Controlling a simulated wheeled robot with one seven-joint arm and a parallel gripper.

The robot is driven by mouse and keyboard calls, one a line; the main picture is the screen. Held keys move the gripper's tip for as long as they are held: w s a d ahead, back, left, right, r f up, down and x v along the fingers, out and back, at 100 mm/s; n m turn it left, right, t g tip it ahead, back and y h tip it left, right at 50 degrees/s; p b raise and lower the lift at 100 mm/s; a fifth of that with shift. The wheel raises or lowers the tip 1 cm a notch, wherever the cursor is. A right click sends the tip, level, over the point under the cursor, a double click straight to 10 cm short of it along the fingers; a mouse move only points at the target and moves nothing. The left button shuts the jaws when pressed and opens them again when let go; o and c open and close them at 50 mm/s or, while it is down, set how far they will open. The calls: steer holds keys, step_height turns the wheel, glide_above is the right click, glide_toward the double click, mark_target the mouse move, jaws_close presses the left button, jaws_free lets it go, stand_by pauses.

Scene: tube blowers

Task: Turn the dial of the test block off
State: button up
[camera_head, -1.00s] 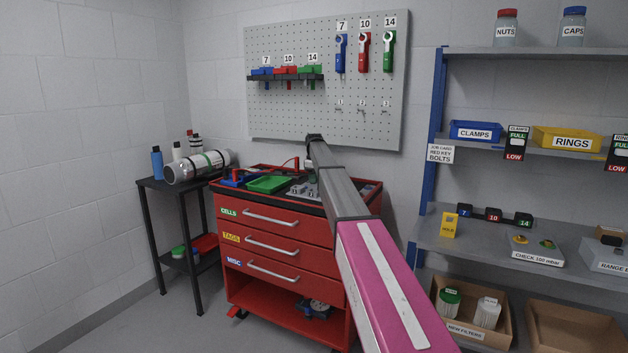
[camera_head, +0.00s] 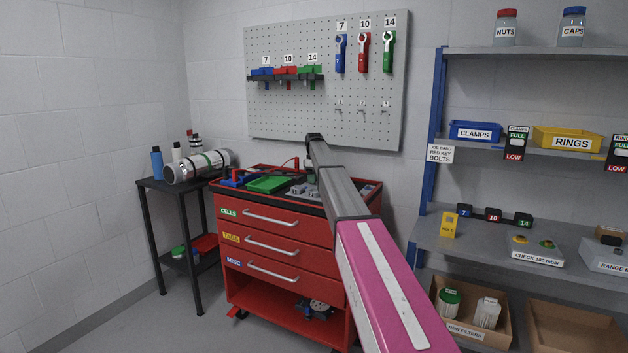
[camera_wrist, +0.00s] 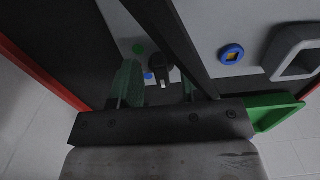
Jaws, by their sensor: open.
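In the wrist view, a black dial (camera_wrist: 160,70) stands on a pale grey panel, which I take to be the test block (camera_wrist: 118,20). A green dot and a blue dot sit beside the dial on its left. My gripper (camera_wrist: 157,82) is open, with one finger left of the dial and the other to its right. The dial appears between the fingers; I cannot tell whether either touches it. In the head view, my arm reaches over the red tool cart (camera_head: 275,235) and hides part of its top. The dial cannot be made out there.
A green tray (camera_head: 268,185) lies on the cart top; it also shows in the wrist view (camera_wrist: 272,112). A grey part with a blue ring (camera_wrist: 231,54) and a grey handle-like frame (camera_wrist: 292,52) are close on the right. A pegboard (camera_head: 320,110) rises behind the cart.

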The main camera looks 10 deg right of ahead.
step_height(320, 180, up, 10)
steer(key=shift+r, duration=0.2)
stand_by(0.4)
